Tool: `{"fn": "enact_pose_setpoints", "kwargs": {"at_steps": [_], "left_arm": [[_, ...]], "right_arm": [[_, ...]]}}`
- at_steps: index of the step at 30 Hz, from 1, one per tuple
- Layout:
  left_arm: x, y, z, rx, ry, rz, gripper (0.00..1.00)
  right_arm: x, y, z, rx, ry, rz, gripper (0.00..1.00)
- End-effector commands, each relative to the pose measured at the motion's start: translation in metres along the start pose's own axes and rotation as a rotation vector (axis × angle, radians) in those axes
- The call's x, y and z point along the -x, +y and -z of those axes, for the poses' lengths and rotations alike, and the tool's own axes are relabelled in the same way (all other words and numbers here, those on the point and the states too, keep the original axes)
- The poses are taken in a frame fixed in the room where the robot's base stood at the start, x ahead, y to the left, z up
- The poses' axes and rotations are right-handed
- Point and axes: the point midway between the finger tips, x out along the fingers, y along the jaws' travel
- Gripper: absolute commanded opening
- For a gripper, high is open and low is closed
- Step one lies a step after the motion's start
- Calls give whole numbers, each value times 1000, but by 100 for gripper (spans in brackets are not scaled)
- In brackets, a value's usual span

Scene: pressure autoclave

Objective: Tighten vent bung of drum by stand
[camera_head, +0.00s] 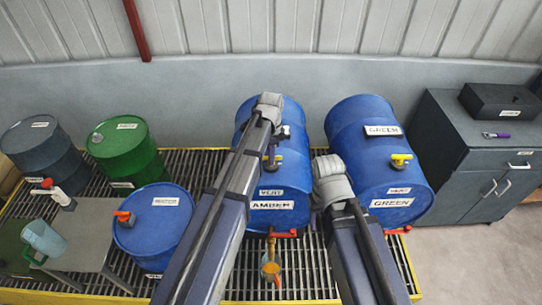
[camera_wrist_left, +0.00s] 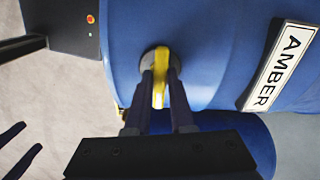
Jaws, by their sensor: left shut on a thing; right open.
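A blue drum (camera_head: 291,178) labelled AMBER lies on its side on the grating, with a VENT label on its front end. Its yellow vent bung (camera_head: 278,158) shows beside my left gripper (camera_head: 270,163). In the left wrist view the yellow bung (camera_wrist_left: 160,78) stands between the two dark fingers of my left gripper (camera_wrist_left: 160,98), which is shut on it. The AMBER label (camera_wrist_left: 280,66) is to the right there. My right gripper (camera_head: 314,222) is low between the two lying drums, mostly hidden by its own wrist; its fingers hardly show.
A second lying blue drum (camera_head: 365,140), labelled GREEN, has its own yellow bung (camera_head: 400,159). A WATER drum (camera_head: 160,235), a green drum (camera_head: 130,165) and a grey table (camera_head: 92,222) stand left. A cup (camera_head: 270,268) is below the AMBER drum's red tap (camera_head: 283,234). A cabinet (camera_head: 450,150) stands right.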

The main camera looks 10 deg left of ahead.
Motion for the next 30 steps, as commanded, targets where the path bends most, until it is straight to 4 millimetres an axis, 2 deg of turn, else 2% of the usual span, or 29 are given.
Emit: {"fn": "enact_pose_setpoints", "kwargs": {"at_steps": [14, 15, 22, 30], "left_arm": [[0, 1, 0, -14, -1, -2, 0], [0, 1, 0, -14, -1, -2, 24], [0, 0, 0, -13, 0, -1, 50], [0, 0, 0, -13, 0, 0, 52]], "right_arm": [[0, 0, 0, 0, 0, 0, 62], [0, 0, 0, 0, 0, 0, 62], [0, 0, 0, 0, 0, 0, 62], [0, 0, 0, 0, 0, 0, 62]]}}
